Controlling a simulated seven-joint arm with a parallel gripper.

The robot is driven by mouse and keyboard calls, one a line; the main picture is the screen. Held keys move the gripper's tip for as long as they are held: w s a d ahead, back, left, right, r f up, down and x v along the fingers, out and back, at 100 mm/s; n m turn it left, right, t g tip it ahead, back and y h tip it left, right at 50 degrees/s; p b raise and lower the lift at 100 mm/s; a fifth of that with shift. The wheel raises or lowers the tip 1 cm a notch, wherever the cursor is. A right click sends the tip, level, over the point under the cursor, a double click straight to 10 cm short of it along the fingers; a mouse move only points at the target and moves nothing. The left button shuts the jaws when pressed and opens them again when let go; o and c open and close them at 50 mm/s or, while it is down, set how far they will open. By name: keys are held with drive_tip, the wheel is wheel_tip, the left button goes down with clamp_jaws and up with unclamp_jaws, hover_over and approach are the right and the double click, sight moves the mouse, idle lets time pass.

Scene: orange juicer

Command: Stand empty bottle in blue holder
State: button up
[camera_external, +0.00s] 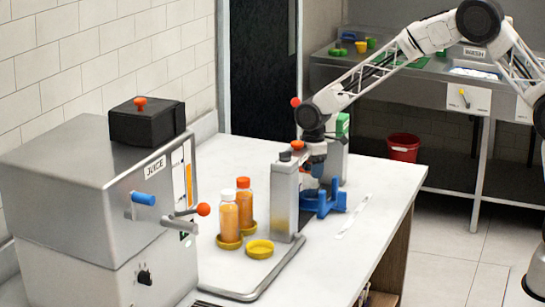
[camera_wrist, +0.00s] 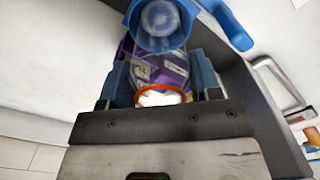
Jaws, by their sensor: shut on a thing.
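My gripper (camera_wrist: 160,82) points down with blue fingers and is shut on a clear bottle (camera_wrist: 160,98). An orange-red ring shows at the bottle's near end, and purple with pale lettering shows through or on it. The blue holder (camera_wrist: 236,28) is at the top of the wrist view, with a round blue cup just beyond the fingers. In the external view the blue holder (camera_external: 324,204) stands on the white counter, and my gripper (camera_external: 317,165) is just above it. The held bottle is hard to make out there. I cannot tell whether it touches the holder.
A steel dispenser (camera_external: 285,200) stands just left of the holder. Two orange-filled bottles (camera_external: 229,215) (camera_external: 244,203) stand on yellow bases near an empty yellow dish (camera_external: 260,249). The juicer (camera_external: 90,195) fills the left. A green-and-white carton (camera_external: 342,128) stands behind my gripper. The counter's right side is mostly clear.

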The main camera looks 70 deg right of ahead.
idle(0.3)
drive_tip(key=o, duration=1.2)
drive_tip(key=shift+r, duration=0.15)
drive_tip(key=shift+r, duration=3.35)
